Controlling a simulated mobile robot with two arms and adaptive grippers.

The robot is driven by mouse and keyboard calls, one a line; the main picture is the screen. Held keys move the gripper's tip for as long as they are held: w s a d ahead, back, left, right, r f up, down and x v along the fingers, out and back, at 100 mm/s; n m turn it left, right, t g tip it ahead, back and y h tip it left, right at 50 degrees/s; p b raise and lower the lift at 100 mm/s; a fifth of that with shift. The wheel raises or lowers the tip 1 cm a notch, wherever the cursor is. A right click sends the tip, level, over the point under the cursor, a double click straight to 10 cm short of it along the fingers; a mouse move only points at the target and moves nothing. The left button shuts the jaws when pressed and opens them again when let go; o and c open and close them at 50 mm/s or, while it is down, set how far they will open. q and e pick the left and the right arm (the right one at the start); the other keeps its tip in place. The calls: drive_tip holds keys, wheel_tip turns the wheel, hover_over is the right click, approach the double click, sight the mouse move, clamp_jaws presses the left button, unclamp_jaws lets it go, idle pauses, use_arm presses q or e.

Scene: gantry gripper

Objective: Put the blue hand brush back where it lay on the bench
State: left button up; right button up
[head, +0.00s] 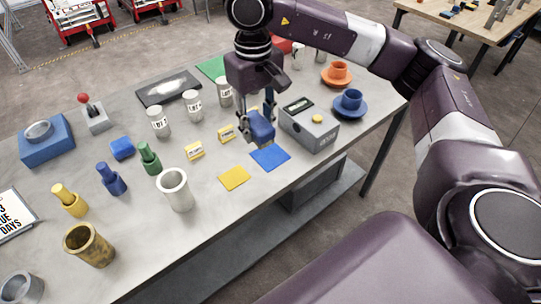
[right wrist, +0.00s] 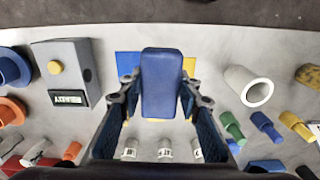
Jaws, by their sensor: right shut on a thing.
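My right gripper (head: 258,122) is shut on the blue hand brush (head: 262,130), a blue block with rounded edges. In the head view the brush hangs over the bench (head: 215,215), by the far edge of a flat blue square (head: 270,157). In the right wrist view the brush (right wrist: 162,83) sits between the two fingers (right wrist: 158,100) and covers parts of the blue and yellow squares. Any bristles are hidden, and I cannot tell the exact gap to the bench. My left gripper is not in view.
A grey box with a yellow button (head: 310,128) stands close right of the gripper. A white cup (head: 175,190) stands left.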

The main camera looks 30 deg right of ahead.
drive_tip(key=w+d+r, duration=0.4)
drive_tip(key=d, duration=0.2)
hover_over(271, 156)
wheel_tip(271, 156, down, 16)
drive_tip(key=shift+r+p, duration=0.15)
drive_tip(key=shift+p, duration=0.15)
drive_tip(key=shift+f+n+p, duration=0.3)
drive_tip(key=shift+f+p, duration=0.2)
drive_tip(key=shift+f, duration=1.55)
drive_tip(key=o, duration=1.3)
drive_tip(key=shift+o, duration=0.2)
